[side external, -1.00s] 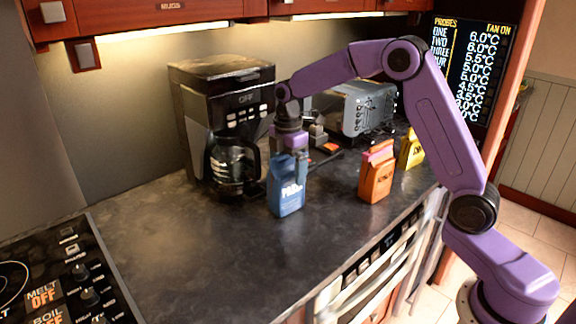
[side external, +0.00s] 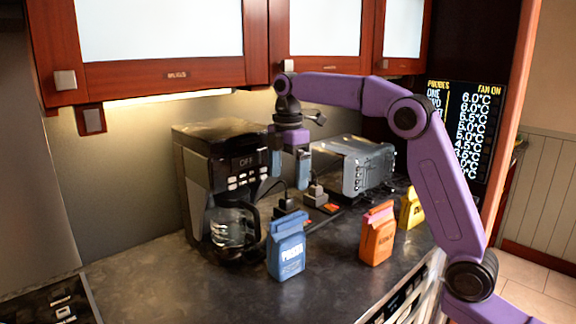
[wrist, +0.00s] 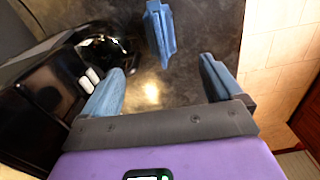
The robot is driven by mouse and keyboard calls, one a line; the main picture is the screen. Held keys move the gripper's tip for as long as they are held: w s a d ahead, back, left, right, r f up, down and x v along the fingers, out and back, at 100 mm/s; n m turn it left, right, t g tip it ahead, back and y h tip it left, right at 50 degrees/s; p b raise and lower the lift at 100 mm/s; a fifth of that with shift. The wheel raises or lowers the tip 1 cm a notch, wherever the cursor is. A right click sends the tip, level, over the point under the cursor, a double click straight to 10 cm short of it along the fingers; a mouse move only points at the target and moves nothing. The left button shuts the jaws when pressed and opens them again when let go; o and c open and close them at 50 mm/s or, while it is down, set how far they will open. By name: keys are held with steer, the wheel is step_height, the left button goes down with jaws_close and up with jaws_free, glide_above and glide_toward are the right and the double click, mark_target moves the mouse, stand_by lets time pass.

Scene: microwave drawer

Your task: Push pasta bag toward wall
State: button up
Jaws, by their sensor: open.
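The blue pasta bag (side external: 287,247) stands upright on the dark counter, in front of and to the right of the coffee maker. It also shows in the wrist view (wrist: 160,35), ahead of my fingers near the top edge. My gripper (side external: 290,178) points down above the bag, with a clear gap over its top. In the wrist view my gripper (wrist: 161,68) is open, its two blue fingers wide apart with nothing between them. The bag is apart from both fingers.
A black coffee maker (side external: 215,165) with a glass pot stands at the left by the wall (side external: 110,190). An orange bag (side external: 377,235), a yellow bag (side external: 411,208) and a grey toaster (side external: 352,165) stand to the right. The counter (side external: 190,280) is clear at front left.

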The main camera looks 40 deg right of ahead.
steer(key=shift+r, duration=0.85)
steer(key=s+a+f+m, duration=0.1)
steer(key=s+a+f, duration=0.25)
steer(key=s, duration=0.55)
steer(key=s+a+f+m, duration=0.1)
steer(key=s+a+f, duration=0.2)
steer(key=s+a, duration=0.35)
steer(key=s+d+f+m, duration=0.1)
steer(key=s+d+f, duration=0.1)
steer(key=s, duration=0.5)
steer(key=s+d+f, duration=0.2)
steer(key=s+f, duration=0.2)
steer(key=s, duration=0.3)
steer(key=s+d+f+m, duration=0.1)
steer(key=s+d+f, duration=0.2)
steer(key=s, duration=0.5)
steer(key=shift+m, duration=0.3)
